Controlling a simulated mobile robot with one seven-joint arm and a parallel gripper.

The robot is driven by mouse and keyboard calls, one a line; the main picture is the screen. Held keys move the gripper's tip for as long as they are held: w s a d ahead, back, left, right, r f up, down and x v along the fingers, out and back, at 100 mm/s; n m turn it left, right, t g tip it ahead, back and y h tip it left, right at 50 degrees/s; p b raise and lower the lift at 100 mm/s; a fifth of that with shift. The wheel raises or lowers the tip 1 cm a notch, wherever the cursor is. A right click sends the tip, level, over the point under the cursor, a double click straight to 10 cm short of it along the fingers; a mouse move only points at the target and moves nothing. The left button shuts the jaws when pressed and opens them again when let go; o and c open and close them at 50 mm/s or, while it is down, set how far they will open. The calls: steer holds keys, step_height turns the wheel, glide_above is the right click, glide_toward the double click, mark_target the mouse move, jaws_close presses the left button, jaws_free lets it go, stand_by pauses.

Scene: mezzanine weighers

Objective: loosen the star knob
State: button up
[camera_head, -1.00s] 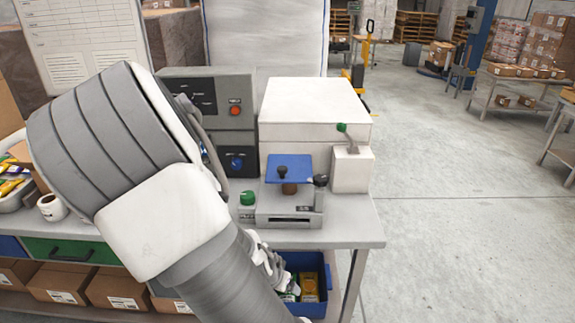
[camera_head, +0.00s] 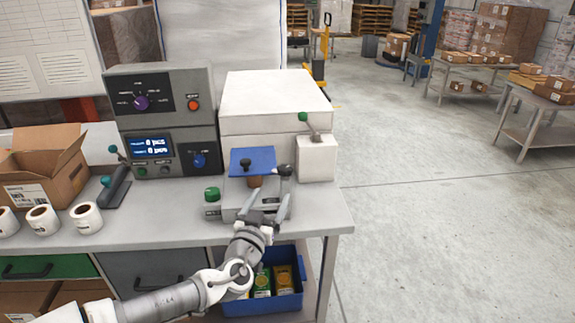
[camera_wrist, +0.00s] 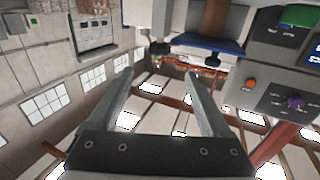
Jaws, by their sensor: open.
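A black knob (camera_head: 284,170), likely the star knob, stands at the right side of a small grey device (camera_head: 229,200) on the bench. Its lobes are too small to make out. A second black knob (camera_head: 246,163) sits on the device's blue plate (camera_head: 262,156). My gripper (camera_head: 271,184) is open in front of the device, its right finger close to the right-hand knob. In the wrist view the open fingers (camera_wrist: 160,73) have nothing between them. A dark knob-like part (camera_wrist: 160,48) shows just beyond their tips, beside the blue plate (camera_wrist: 210,44); contact cannot be told.
A green knob (camera_head: 212,194) is at the device's left. A white box with a green-tipped lever (camera_head: 316,158) stands behind right. A control panel (camera_head: 165,120) stands behind left. A blue bin (camera_head: 262,303) with packets is below the bench edge.

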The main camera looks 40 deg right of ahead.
mark_target(287, 166)
steer(key=x, duration=1.6)
steer(key=shift+w+d+p, duration=0.15)
steer(key=shift+d+p, duration=0.05)
steer(key=shift+p, duration=0.1)
jaws_close()
